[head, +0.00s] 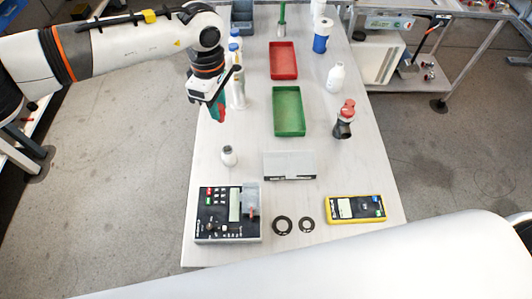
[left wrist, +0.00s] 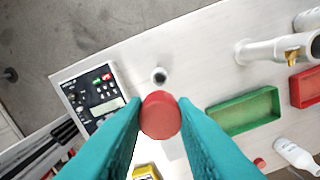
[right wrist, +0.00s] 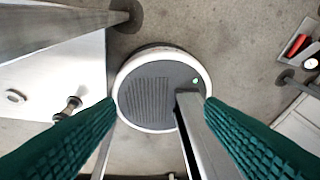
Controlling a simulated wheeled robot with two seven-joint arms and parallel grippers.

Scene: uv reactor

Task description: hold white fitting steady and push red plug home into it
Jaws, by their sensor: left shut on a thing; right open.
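The red plug (left wrist: 160,115) is between the teal fingertips of my left gripper (left wrist: 158,108), which is shut on it. In the head view my left gripper (head: 212,108) hangs above the left side of the table, and the plug is hardly visible there. The white fitting (head: 228,155) stands on the table, apart from the gripper, nearer the front. In the left wrist view the fitting (left wrist: 159,76) shows a dark round opening, just beyond the plug in the picture. My right gripper (right wrist: 160,125) is open and empty, away from the fitting; I cannot see it in the head view.
A control box (head: 229,213), two black rings (head: 282,226) and a yellow meter (head: 356,209) lie at the table's front. A grey block (head: 289,165) is right of the fitting. Green (head: 288,111) and red (head: 283,60) trays lie behind. Bottles stand near the arm.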

